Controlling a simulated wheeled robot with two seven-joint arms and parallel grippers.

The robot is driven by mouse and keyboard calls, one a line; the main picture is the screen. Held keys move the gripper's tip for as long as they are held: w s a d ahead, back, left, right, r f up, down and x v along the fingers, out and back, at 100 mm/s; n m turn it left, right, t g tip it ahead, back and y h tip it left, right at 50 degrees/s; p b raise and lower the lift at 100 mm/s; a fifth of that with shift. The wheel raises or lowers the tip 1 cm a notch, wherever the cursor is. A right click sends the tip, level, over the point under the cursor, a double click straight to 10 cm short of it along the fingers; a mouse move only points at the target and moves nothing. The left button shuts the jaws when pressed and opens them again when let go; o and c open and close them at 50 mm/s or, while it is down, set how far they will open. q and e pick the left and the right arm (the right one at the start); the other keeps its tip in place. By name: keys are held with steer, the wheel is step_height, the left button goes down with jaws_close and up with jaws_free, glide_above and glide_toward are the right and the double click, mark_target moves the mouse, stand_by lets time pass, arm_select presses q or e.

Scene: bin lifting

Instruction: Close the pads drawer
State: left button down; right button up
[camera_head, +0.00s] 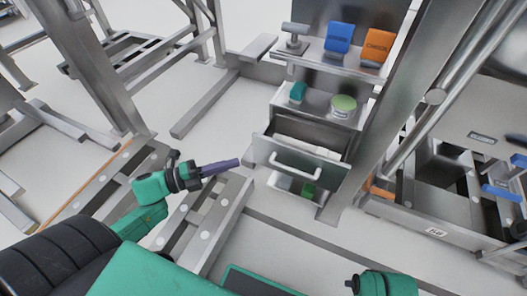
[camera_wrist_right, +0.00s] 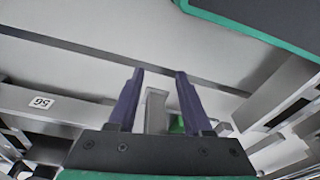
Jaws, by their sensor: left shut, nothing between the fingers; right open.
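The pads drawer (camera_head: 325,168) is pulled out of a grey metal cabinet, with a light bar handle (camera_head: 296,171) on its front. Whitish contents (camera_head: 304,147) show inside it. My left gripper (camera_head: 239,162) is shut and empty, its dark purple fingers pointing right towards the drawer from its left side. A small gap seems to lie between the fingertips and the drawer front. In the head view only a green part of my right arm shows at the bottom right.
On the cabinet top (camera_head: 318,113) stand a teal item (camera_head: 298,91) and a round green-topped tin (camera_head: 344,105). Blue (camera_head: 340,38) and orange (camera_head: 376,46) boxes stand on the shelf above. A slanted metal post (camera_head: 385,110) rises right of the drawer. A green item (camera_head: 308,190) shows below it.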

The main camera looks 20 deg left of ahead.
mark_target(274, 143)
arm_select(q)
steer(key=x, duration=0.3)
steer(key=w+a+b+x, duration=0.1)
steer(key=x, duration=0.2)
steer(key=b+x, duration=0.1)
steer(key=x, duration=0.2)
steer(key=shift+w+f, duration=0.1)
steer(key=shift+w, duration=0.95)
arm_select(e)
steer(key=shift+w+a+r, duration=0.1)
steer(key=shift+a+r, duration=0.1)
steer(key=shift+r, duration=1.2)
steer(key=shift+a+r, duration=0.15)
steer(key=shift+r, duration=1.2)
arm_select(q)
steer(key=shift+w, duration=0.1)
